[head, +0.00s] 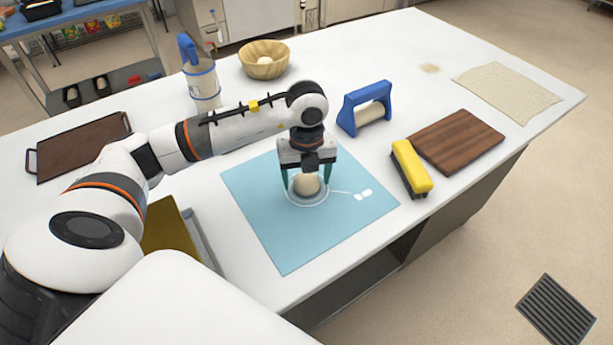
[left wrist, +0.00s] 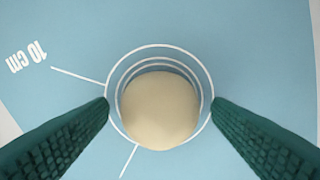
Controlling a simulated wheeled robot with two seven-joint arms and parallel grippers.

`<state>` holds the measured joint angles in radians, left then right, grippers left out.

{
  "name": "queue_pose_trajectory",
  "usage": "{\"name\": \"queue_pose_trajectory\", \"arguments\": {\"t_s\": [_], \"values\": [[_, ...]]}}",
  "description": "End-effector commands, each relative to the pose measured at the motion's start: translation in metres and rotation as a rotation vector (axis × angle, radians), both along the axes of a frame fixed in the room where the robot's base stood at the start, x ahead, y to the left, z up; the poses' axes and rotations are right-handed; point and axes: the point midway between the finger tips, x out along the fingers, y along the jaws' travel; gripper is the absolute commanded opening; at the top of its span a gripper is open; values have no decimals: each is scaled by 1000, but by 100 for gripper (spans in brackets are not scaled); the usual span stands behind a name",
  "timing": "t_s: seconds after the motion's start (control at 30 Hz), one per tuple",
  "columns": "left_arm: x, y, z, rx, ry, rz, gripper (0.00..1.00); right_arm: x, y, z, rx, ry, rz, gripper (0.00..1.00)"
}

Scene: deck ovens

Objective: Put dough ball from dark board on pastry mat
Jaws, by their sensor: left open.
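The pale dough ball (head: 307,185) rests on the blue pastry mat (head: 262,228), over the printed white circles. In the left wrist view the dough ball (left wrist: 160,110) covers the near part of the rings, beside the "10 cm" mark. My left gripper (head: 306,190) is low over the mat with its green fingers apart, one on each side of the ball. In the left wrist view a gap shows between the ball and each finger. The dark wooden board (head: 457,141) lies bare at the right. My right gripper is not in view.
A brown tray (head: 82,145) is at the left, a beige cloth (head: 508,92) at the right.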

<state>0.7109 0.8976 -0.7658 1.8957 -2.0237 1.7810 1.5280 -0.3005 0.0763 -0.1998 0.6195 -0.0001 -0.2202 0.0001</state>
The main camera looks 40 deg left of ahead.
Motion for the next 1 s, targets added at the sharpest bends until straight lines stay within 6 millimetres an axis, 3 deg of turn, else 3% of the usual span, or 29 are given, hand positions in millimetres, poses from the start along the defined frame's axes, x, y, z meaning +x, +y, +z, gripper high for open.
{"name": "queue_pose_trajectory", "arguments": {"t_s": [0.5,0.7,1.0], "values": [[1,0,101,0,-6,0,74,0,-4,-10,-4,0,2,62],[1,0,114,1,-4,1,74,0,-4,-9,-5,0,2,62],[0,0,114,0,-1,1,74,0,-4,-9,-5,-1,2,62]]}}
